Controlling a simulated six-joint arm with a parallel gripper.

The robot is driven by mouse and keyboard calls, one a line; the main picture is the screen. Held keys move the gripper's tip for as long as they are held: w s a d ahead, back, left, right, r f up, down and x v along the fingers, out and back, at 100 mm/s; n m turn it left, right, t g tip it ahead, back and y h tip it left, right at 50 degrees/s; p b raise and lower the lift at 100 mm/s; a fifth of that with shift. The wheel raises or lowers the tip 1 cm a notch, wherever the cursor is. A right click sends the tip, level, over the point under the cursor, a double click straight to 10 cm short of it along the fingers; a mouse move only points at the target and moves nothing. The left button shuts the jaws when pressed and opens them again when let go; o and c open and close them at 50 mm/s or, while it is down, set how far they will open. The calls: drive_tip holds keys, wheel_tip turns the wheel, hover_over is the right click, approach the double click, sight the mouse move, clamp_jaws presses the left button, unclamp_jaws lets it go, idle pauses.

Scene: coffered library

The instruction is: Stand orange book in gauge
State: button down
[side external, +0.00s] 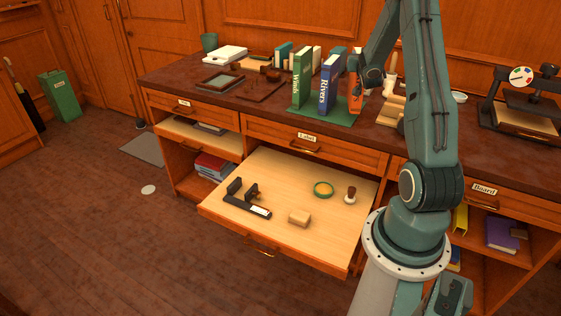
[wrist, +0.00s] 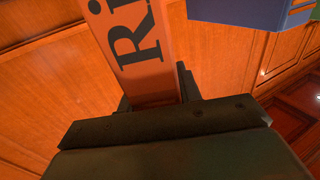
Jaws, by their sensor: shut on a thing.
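The orange book (side external: 353,95) is upright at the right end of a short row in the side external view, partly hidden by my gripper. In the wrist view the orange book (wrist: 145,45) shows black letters "Ri". My gripper (side external: 364,82) is shut on it from the right; it also shows in the wrist view (wrist: 160,98). To its left stand a blue book (side external: 326,85) marked "Rivers" and a green book (side external: 301,78) marked "Winds". They stand on a green base (side external: 318,116), which may be the gauge. Whether the orange book's foot touches it, I cannot tell.
More books (side external: 283,54) stand behind the row. Wooden pieces (side external: 390,108) lie just right of the green base, near my arm. A press (side external: 525,100) stands far right.

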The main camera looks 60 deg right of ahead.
sight(357, 80)
drive_tip(key=shift+f, duration=1.4)
drive_tip(key=c, duration=1)
unclamp_jaws()
drive_tip(key=shift+f, duration=0.2)
drive_tip(key=shift+o, duration=0.2)
drive_tip(key=shift+r, duration=0.2)
drive_tip(key=v, duration=0.7)
drive_tip(key=shift+a+f, duration=0.1)
drive_tip(key=shift+a, duration=0.1)
